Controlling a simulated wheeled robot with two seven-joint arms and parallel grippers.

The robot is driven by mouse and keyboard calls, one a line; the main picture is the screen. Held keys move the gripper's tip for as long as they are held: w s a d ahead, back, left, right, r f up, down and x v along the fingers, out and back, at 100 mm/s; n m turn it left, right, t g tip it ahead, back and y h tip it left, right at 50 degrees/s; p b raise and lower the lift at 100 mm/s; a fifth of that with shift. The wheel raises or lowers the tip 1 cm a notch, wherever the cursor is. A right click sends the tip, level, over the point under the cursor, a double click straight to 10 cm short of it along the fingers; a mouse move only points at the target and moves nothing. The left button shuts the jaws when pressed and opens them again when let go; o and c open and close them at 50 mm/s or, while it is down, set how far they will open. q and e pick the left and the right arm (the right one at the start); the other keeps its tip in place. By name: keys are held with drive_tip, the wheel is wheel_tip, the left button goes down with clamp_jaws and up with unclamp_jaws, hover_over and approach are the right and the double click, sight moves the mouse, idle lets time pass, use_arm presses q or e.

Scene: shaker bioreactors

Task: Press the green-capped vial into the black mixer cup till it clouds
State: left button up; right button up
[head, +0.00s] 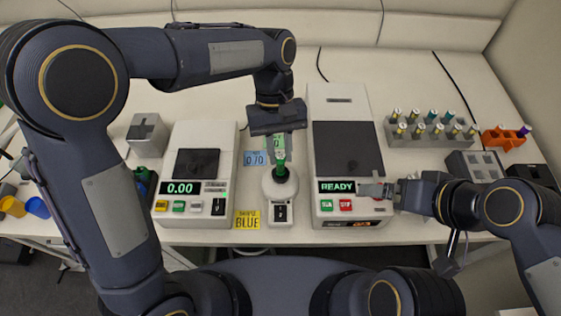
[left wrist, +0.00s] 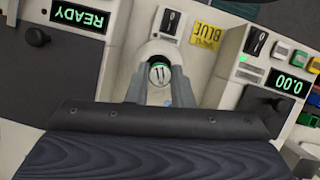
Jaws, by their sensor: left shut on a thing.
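The green-capped vial (head: 281,157) is upright between the fingers of my left gripper (head: 280,150). Its green and white top (left wrist: 159,72) shows end-on between the fingers in the left wrist view. The white mixer (head: 281,187) stands between the two larger instruments. Its black cup (head: 281,174) is directly under the vial; the vial's lower end meets the cup's mouth in the picture, but I cannot tell how firmly it is seated or whether its liquid is cloudy.
A scale-like instrument (head: 190,208) reading 0.00 stands left of the mixer. The READY instrument (head: 345,160) stands right. A yellow BLUE card (head: 247,220) lies before the mixer and a blue 070 card (head: 255,158) behind. A grey rack (head: 400,136) holds several vials.

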sight(280, 153)
use_arm(q)
drive_tip(key=shift+r+p, duration=2.35)
drive_tip(key=shift+r, duration=0.35)
drive_tip(key=shift+f, duration=0.1)
